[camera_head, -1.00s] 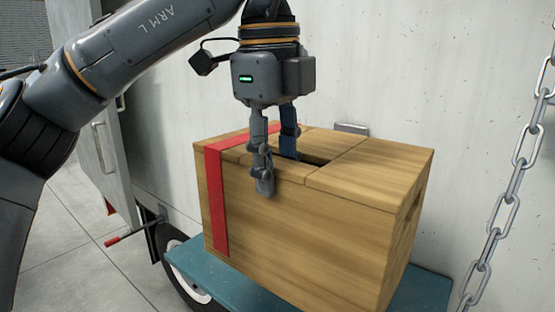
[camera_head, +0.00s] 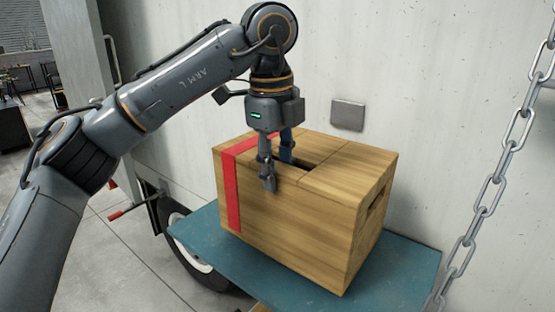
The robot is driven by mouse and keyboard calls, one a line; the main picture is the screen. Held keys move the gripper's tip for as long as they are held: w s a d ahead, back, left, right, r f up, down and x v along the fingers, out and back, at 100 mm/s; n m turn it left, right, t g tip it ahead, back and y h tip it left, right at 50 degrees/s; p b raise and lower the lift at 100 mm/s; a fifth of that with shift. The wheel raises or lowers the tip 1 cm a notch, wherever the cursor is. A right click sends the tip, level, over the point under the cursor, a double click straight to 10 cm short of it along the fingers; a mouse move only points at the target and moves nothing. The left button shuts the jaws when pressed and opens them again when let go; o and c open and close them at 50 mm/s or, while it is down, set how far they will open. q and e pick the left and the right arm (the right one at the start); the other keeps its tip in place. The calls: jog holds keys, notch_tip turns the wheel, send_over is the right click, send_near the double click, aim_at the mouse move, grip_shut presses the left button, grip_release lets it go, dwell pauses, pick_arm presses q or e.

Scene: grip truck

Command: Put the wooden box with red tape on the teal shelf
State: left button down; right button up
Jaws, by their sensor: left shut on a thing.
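The wooden box (camera_head: 315,215) with a strip of red tape (camera_head: 232,190) over its left end is upright on or just over the teal shelf (camera_head: 385,278). I cannot tell whether its underside touches the shelf. My left gripper (camera_head: 277,168) points down at the box's top. It is shut on the box's top front edge, one finger outside the front face and the other in the slot. My right gripper is not in view.
A pale wall (camera_head: 440,110) with a small grey plate (camera_head: 348,115) stands behind the shelf. A chain (camera_head: 490,190) hangs at the right. A wheel (camera_head: 185,240) and a red-tipped lever (camera_head: 125,212) are at the left. Bare shelf shows around the box.

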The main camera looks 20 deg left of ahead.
pick_arm(q)
notch_tip(320, 180, down, 2)
dwell(0.4)
jog(key=c, duration=1.2)
grip_release()
jog(key=shift+f, duration=0.3)
jog(key=shift+o, duration=1.3)
jog(key=shift+s, duration=0.1)
jog(key=shift+s+r, duration=0.1)
jog(key=shift+r, duration=0.1)
jog(key=shift+r, duration=0.3)
jog(key=r, duration=0.7)
jog(key=s+r, duration=0.1)
jog(key=r, duration=0.3)
jog(key=shift+a+r, duration=0.1)
jog(key=shift+a, duration=0.1)
